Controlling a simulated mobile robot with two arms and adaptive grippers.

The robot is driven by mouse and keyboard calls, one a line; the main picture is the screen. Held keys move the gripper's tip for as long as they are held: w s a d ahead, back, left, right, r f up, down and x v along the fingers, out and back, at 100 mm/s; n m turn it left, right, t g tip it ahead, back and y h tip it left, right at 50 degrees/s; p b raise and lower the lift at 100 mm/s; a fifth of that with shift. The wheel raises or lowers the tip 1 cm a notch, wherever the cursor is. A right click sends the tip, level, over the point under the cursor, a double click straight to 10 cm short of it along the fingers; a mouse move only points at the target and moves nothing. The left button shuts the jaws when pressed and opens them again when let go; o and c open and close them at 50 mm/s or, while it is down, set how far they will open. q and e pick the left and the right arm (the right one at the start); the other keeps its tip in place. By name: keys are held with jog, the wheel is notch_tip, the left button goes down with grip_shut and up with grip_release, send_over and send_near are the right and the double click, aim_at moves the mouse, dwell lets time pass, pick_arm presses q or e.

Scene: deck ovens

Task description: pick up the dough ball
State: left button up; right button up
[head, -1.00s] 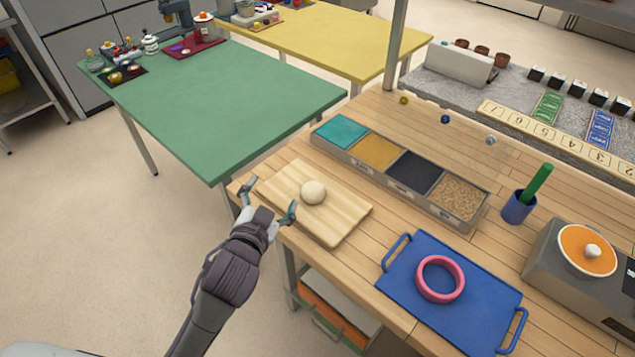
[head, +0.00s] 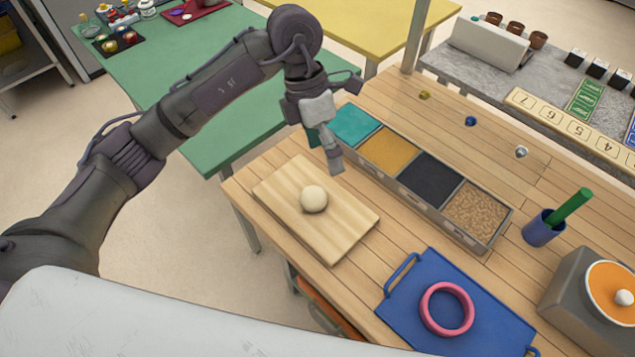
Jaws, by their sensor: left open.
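The dough ball (head: 313,199) is a pale cream ball. It rests on the light wooden board (head: 341,236) near the left corner of the wooden worktable. My left gripper (head: 325,155) is open and empty, with its fingers pointing down. It hangs above the far side of the board, behind the ball in the picture and apart from it. One finger partly covers the other, and the gripper hides a little of the ingredient bin's left end. My right gripper is not in view.
A long bin with several compartments (head: 424,210) stands just behind the board. A blue tray (head: 398,309) with a pink ring (head: 447,309) lies at the front right. A blue cup (head: 543,228) holds a green stick. A green table (head: 213,95) stands beyond.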

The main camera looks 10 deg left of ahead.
aim_at(312, 191)
pick_arm(q)
jog(key=shift+y, duration=0.9)
jog(key=f, duration=0.2)
jog(key=a+f+p, duration=0.1)
jog(key=f, duration=0.2)
jog(key=a+f+p, duration=0.1)
jog(key=f, duration=0.1)
jog(key=shift+s+a+f, duration=0.1)
jog(key=shift+a+f, duration=0.05)
jog(key=shift+s+f+p, duration=0.15)
jog(key=shift+f+p, duration=0.25)
jog(key=shift+f, duration=0.1)
jog(key=p+x, duration=0.1)
jog(key=x, duration=0.2)
jog(key=shift+a+f+p, duration=0.1)
jog(key=shift+f+p, duration=0.25)
jog(key=shift+f, duration=0.45)
jog(key=c, duration=1.3)
jog(key=shift+o, duration=0.2)
